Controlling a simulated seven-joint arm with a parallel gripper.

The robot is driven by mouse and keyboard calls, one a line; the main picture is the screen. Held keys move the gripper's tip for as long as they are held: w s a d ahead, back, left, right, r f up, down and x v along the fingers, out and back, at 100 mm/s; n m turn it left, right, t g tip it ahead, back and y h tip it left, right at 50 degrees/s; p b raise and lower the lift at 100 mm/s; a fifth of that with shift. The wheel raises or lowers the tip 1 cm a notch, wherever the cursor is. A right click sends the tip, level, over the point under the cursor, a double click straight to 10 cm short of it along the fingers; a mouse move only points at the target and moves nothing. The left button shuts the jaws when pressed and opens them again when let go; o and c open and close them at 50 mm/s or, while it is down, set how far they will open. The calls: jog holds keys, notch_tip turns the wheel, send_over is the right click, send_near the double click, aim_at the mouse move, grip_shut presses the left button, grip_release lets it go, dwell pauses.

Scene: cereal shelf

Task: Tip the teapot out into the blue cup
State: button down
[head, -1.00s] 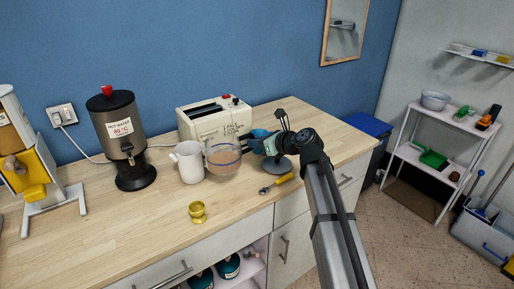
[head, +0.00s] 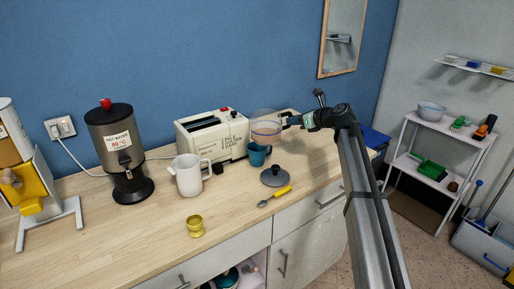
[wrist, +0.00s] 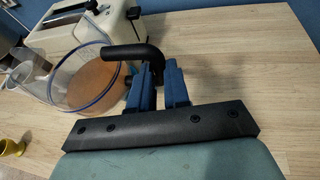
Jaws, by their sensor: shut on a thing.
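The teapot (head: 265,128) is a clear glass pot with a blue band and brown liquid inside. My gripper (head: 291,121) is shut on its black handle (wrist: 138,53). The pot is held up, roughly level, in front of the toaster's right end; the wrist view also shows its glass bowl (wrist: 90,75) left of my blue fingers. The blue cup (head: 259,154) stands upright on the counter below the pot and slightly to its left. The cup's inside is hard to make out. I cannot make out the pot's spout.
A grey lid (head: 275,177) and a yellow-handled spoon (head: 275,196) lie in front of the cup. A white jug (head: 188,176), a cream toaster (head: 212,137) and a hot water urn (head: 118,150) stand to the left. A yellow cup (head: 195,227) stands nearer. The counter's front right is clear.

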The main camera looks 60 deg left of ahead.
jog(key=w+a+f, duration=0.2)
jog(key=w+a, duration=0.1)
jog(key=w, duration=0.8)
jog(key=shift+n+g, duration=0.3)
jog(key=shift+g, duration=0.2)
jog(key=w+a+f, duration=0.1)
jog(key=f, duration=0.2)
jog(key=w+a+f, duration=0.1)
jog(key=w+f, duration=0.1)
jog(key=f, duration=0.1)
jog(key=w+a+f, duration=0.1)
jog(key=w+f, duration=0.1)
jog(key=f, duration=0.1)
jog(key=shift+w+a, duration=0.15)
jog(key=shift+a, duration=0.05)
jog(key=shift+w+a+f, duration=0.15)
jog(key=shift+w+f, duration=0.05)
jog(key=shift+f, duration=0.4)
jog(key=shift+r, duration=0.1)
jog(key=s+r+n+t, duration=0.2)
jog(key=s+r, duration=0.3)
jog(key=r, duration=0.3)
jog(key=s+r+n+t, duration=0.3)
jog(key=s+r+n, duration=0.1)
jog(key=r, duration=0.4)
jog(key=shift+s+d, duration=0.3)
jog(key=shift+s, duration=0.25)
jog(key=shift+s+n, duration=0.1)
jog(key=shift+n, duration=0.2)
